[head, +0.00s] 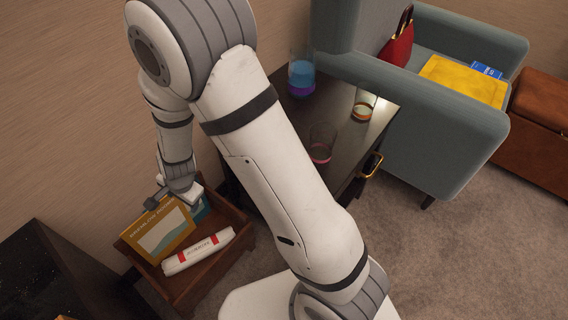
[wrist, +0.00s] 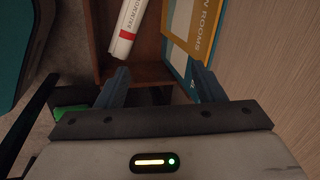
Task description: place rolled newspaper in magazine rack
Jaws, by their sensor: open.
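The rolled newspaper (head: 199,251) is white with red bands. It lies inside the wooden magazine rack (head: 243,238), at the near side, beside an upright yellow magazine (head: 158,231). In the wrist view the newspaper (wrist: 126,28) shows at the top, ahead of the fingers and apart from them. My gripper (wrist: 158,82) is open with nothing between its fingers. It is over the back part of the rack, close to the yellow magazine (wrist: 190,25) and a teal one (wrist: 178,62). In the head view my wrist hides part of the teal magazine.
A dark cabinet (head: 338,98) with glasses and a blue-purple vessel (head: 301,75) stands right of the rack. A grey armchair (head: 432,130) holds a red bag (head: 398,47) and a yellow item (head: 462,82). A black piece of furniture (head: 50,275) is at left. Carpet (head: 470,240) is clear at right.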

